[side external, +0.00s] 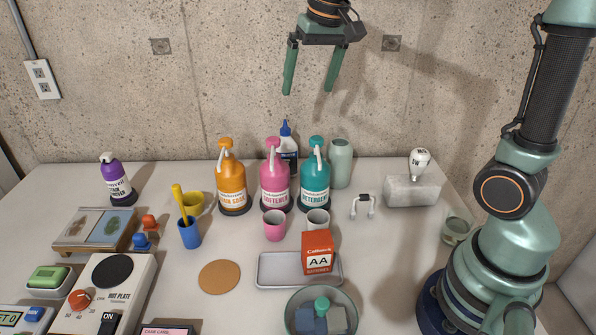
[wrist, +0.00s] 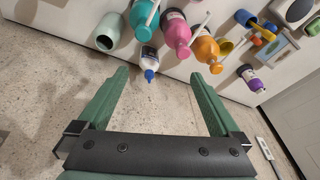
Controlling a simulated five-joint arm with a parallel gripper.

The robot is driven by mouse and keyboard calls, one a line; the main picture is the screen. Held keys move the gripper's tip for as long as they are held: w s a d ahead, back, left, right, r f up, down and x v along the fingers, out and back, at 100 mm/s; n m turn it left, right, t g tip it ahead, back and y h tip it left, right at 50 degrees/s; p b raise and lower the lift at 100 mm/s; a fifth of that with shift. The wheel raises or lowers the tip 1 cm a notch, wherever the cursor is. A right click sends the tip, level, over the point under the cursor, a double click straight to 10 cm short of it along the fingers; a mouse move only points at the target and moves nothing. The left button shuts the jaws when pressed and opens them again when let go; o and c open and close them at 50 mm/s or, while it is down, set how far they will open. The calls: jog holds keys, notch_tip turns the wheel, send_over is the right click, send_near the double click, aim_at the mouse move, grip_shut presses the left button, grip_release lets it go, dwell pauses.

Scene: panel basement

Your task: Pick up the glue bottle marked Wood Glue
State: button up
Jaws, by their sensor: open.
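A bottle with a blue pointed cap and dark blue label (side external: 287,146) looks like the glue bottle. It stands upright at the back of the table, behind and between the pink and teal bottles, which hide its lower part; its label is too small to read. It also shows in the wrist view (wrist: 149,60), in line with the gap between my fingers. My gripper (side external: 308,92) is open and empty, high above the back of the table and above the bottle's cap. Both fingers also show in the wrist view (wrist: 158,74).
Pink softener (side external: 275,190), teal detergent (side external: 315,190) and orange soap (side external: 232,188) bottles crowd its front. A pale green vase (side external: 341,165) stands right of it; the concrete wall (side external: 220,70) is close behind. Cups and a metal tray (side external: 275,270) lie further forward.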

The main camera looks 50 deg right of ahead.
jog(key=w+d+f+m+g, duration=0.2)
jog(key=w+d+f+m, duration=0.1)
jog(key=w, duration=0.5)
jog(key=m+g, duration=0.1)
jog(key=m, duration=0.2)
send_over(285, 143)
jog(key=d, duration=0.2)
jog(key=f, duration=0.7)
jog(key=shift+w+a+f, duration=0.1)
jog(key=shift+w+a, duration=0.1)
jog(key=shift+w, duration=0.15)
notch_tip(285, 143, down, 6)
jog(key=shift+f, duration=0.25)
jog(key=shift+w+a+f, duration=0.1)
jog(key=shift+f, duration=1.3)
jog(key=shift+a+f, duration=0.1)
jog(key=shift+f, duration=1.3)
jog(key=c, duration=1.5)
jog(key=shift+r, duration=0.1)
